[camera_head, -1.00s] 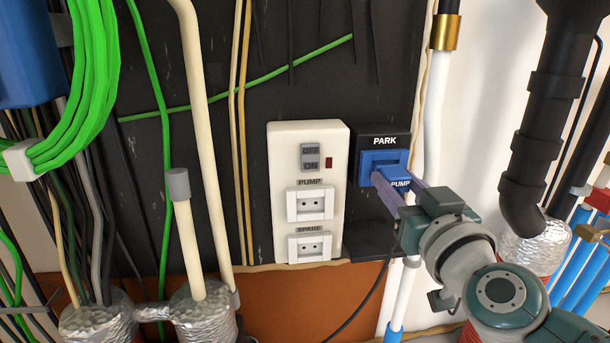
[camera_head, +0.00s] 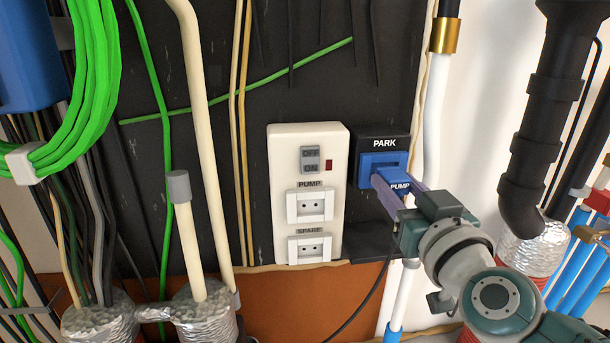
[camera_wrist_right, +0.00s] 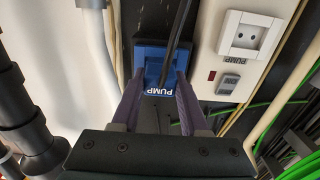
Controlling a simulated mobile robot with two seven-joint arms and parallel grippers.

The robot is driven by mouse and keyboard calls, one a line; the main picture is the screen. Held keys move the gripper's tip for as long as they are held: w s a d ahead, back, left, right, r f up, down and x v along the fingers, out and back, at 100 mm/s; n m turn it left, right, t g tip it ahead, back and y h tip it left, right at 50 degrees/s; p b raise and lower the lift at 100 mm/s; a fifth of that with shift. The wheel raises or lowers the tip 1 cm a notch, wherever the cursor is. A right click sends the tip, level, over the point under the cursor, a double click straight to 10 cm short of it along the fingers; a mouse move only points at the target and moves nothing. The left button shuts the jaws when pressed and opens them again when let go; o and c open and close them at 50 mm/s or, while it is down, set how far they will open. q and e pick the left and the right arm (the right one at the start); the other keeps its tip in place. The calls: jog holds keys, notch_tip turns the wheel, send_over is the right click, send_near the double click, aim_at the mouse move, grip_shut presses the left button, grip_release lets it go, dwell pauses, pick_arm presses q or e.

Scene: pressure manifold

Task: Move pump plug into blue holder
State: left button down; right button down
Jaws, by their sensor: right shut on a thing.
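The blue pump plug (camera_head: 399,187), marked PUMP, is between the purple fingers of my right gripper (camera_head: 396,193). The plug sits right in front of the lower part of the blue holder (camera_head: 383,158), which is on a black panel marked PARK. In the right wrist view the fingers (camera_wrist_right: 158,105) are on either side of the plug (camera_wrist_right: 159,91), with the blue holder (camera_wrist_right: 146,52) just beyond it. I cannot tell how far the plug is inside the holder. My left gripper is not in view.
A white socket panel (camera_head: 339,190) with a switch, PUMP and SPARE sockets stands left of the holder. A black ledge (camera_head: 370,240) juts out below the holder. A black cable hangs below the plug. A white pipe (camera_head: 432,130) runs close on the right.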

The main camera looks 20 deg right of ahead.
jog(key=shift+w+d, duration=0.15)
jog(key=shift+w, duration=0.45)
dwell(0.5)
jog(key=shift+c, duration=1.7)
grip_release()
